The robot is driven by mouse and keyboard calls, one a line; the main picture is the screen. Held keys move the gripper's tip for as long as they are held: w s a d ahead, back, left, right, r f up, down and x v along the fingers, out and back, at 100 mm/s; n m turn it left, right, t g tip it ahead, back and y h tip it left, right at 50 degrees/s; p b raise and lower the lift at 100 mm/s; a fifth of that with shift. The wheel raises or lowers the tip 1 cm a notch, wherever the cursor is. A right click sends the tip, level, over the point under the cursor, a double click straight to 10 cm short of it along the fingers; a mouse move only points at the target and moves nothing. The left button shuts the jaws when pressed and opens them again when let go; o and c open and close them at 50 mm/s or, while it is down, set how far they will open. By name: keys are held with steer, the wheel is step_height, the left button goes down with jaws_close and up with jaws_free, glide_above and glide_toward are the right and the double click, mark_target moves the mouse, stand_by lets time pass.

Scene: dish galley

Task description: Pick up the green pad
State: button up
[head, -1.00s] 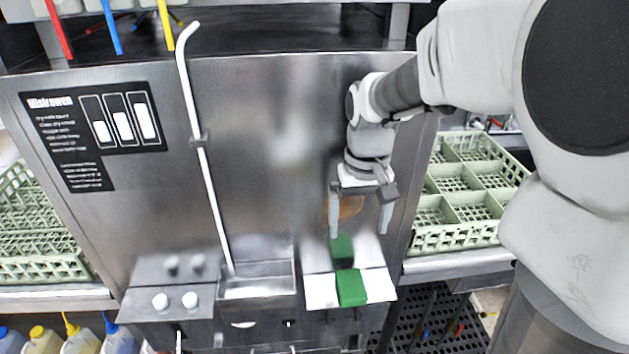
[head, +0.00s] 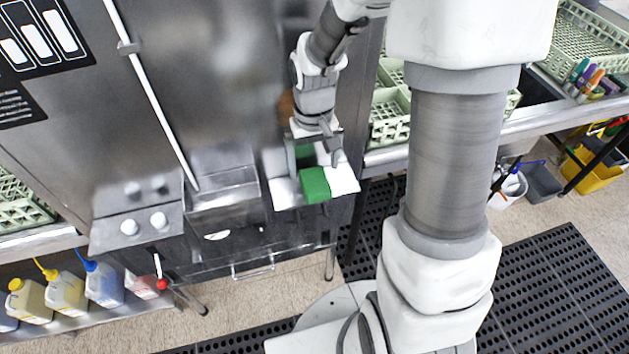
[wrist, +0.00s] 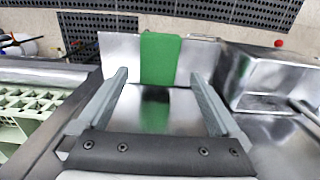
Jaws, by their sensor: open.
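The green pad (head: 315,184) lies on a small pale metal shelf (head: 345,181) on the front of the steel machine. It also shows in the wrist view (wrist: 160,58), beyond my fingertips and between their lines. A darker green patch behind it looks like its reflection in the steel. My gripper (head: 313,166) is open and empty, pointing down close behind the pad in the head view. In the wrist view my two fingers (wrist: 160,76) are spread wider than the pad, with no visible contact.
A steel basin (head: 222,188) and a white rod (head: 150,90) are left of the shelf. Green dish racks (head: 390,120) stand on the right counter. Several bottles (head: 65,290) stand low at left. Black mats (head: 550,290) cover part of the floor.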

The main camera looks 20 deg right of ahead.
mark_target(315, 180)
step_height(315, 180, down, 5)
steer(key=shift+s+d+r, duration=0.1)
steer(key=c, duration=1.3)
